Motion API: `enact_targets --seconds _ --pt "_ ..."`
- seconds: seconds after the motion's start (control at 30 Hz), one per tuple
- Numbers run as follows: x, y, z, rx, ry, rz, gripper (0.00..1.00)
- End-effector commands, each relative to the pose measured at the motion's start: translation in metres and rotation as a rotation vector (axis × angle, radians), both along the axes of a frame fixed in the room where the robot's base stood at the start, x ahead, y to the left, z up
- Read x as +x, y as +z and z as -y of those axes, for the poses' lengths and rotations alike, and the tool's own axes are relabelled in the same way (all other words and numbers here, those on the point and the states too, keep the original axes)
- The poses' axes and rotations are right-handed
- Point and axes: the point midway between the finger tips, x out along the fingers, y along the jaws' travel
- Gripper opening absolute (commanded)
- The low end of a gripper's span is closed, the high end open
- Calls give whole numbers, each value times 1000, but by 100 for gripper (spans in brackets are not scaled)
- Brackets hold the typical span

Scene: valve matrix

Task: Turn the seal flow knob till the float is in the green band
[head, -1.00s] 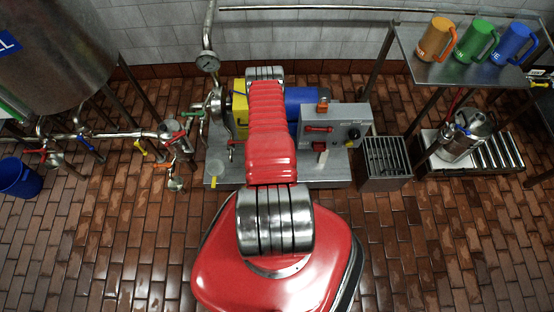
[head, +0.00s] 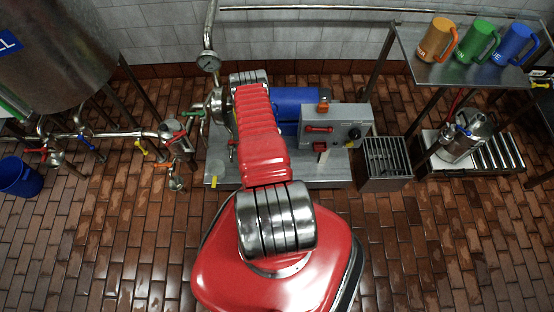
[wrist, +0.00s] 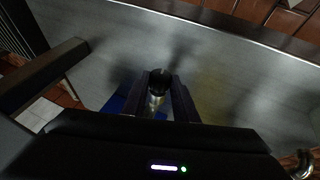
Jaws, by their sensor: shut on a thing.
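In the wrist view, my gripper (wrist: 160,92) is shut on a small knob (wrist: 157,97) with a dark round top and a shiny metal body. I take it to be the seal flow knob; no label on it is readable. The knob sits between the two dark fingers. In the head view, my red arm covers the area around my gripper, so gripper and knob are hidden there. I cannot make out the float or the green band in either view.
A grey control box (head: 336,125) and a blue motor (head: 298,103) stand right of my arm on a metal base plate (head: 335,178). Valved piping (head: 120,135) and a pressure gauge (head: 208,62) are at left. A drain grate (head: 387,160) is at right. Front floor is clear.

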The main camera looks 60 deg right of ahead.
Motion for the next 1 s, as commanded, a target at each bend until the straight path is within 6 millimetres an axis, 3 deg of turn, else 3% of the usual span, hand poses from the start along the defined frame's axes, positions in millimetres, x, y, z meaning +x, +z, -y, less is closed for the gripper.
enact_targets --seconds 1.0 --pt "14 -8 -7 -209 12 -413 4"
